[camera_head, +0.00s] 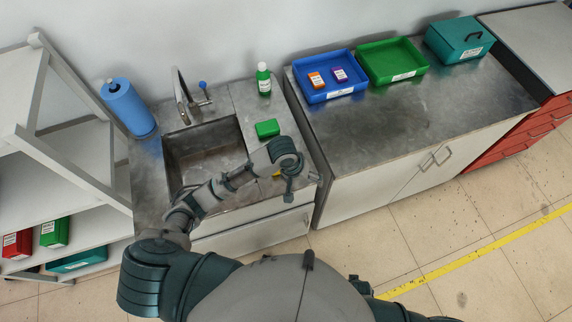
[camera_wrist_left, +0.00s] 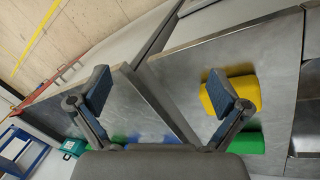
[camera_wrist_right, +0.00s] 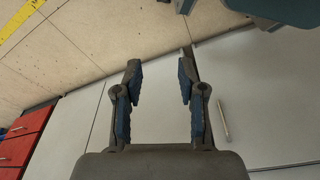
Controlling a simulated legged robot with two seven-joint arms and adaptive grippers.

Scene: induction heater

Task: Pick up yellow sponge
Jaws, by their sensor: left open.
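The yellow sponge (camera_wrist_left: 246,93) lies on the metal counter in the left wrist view, partly hidden behind one finger. In the head view only a small yellow piece of the sponge (camera_head: 277,173) shows beside my left arm. My left gripper (camera_wrist_left: 160,90) is open and empty, with the sponge behind its right-hand finger rather than between the fingers. It also shows in the head view (camera_head: 289,189), over the counter's front edge. My right gripper (camera_wrist_right: 160,82) is open and empty in front of pale cabinet fronts, and is out of the head view.
A green sponge (camera_head: 267,129) lies farther back on the counter, near a green bottle (camera_head: 263,79). The sink (camera_head: 205,158) is to the left. A blue tray (camera_head: 329,76) and a green tray (camera_head: 392,61) stand on the right counter. Between the two counters is a gap.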

